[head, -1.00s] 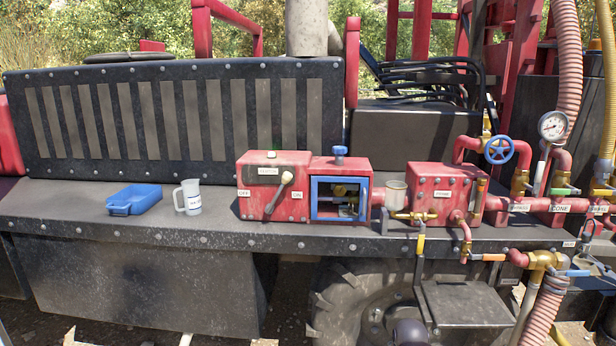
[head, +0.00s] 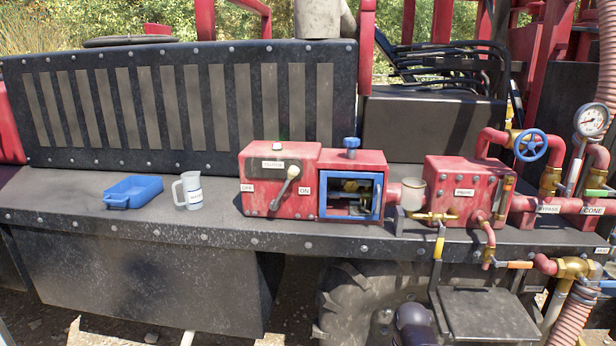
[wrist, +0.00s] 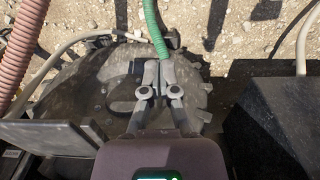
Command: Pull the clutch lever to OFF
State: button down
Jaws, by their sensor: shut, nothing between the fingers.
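The clutch lever (head: 283,188) is on the front of a red box (head: 258,207) in the head view. It has a pale round knob and tilts up to the right. Its knob is near the ON label (head: 304,190); the OFF label (head: 247,188) is on the box's left side. My gripper (wrist: 158,66) shows in the wrist view with its fingers together and empty. It points down over a big tyre (wrist: 110,85) and the ground, away from the lever. The lever is not in the wrist view.
A blue tray (head: 133,192) and a white jug (head: 190,190) stand left of the box on the dark deck. A blue-framed window (head: 349,195) adjoins the lever box on the right. Further right are a red pump box (head: 462,190), pipes and a blue handwheel (head: 530,146).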

jog(key=shift+a, duration=0.2)
jog(key=w+a+r+m+t+y+p, duration=0.1)
jog(key=w+a+r+t+y+p, duration=0.1)
jog(key=w+a+r+y, duration=0.6)
jog(key=w+a+r+m+t+y+p, duration=0.15)
jog(key=w+a+r, duration=0.25)
jog(key=w+a, duration=0.5)
jog(key=w+r+m+t+y+p, duration=0.2)
jog(key=w+r+m+t+y, duration=0.1)
jog(key=w+r, duration=0.6)
jog(key=w+d+r+m+t+y+p, duration=0.1)
jog(key=w+r+m+t+y+p, duration=0.1)
jog(key=w+r, duration=0.7)
jog(key=w+m+t+y, duration=0.1)
jog(key=w+t+y, duration=0.1)
jog(key=t, duration=0.1)
jog(key=shift+d+r+m+t, duration=0.25)
jog(key=shift+r+m+t, duration=0.1)
jog(key=shift+r, duration=0.05)
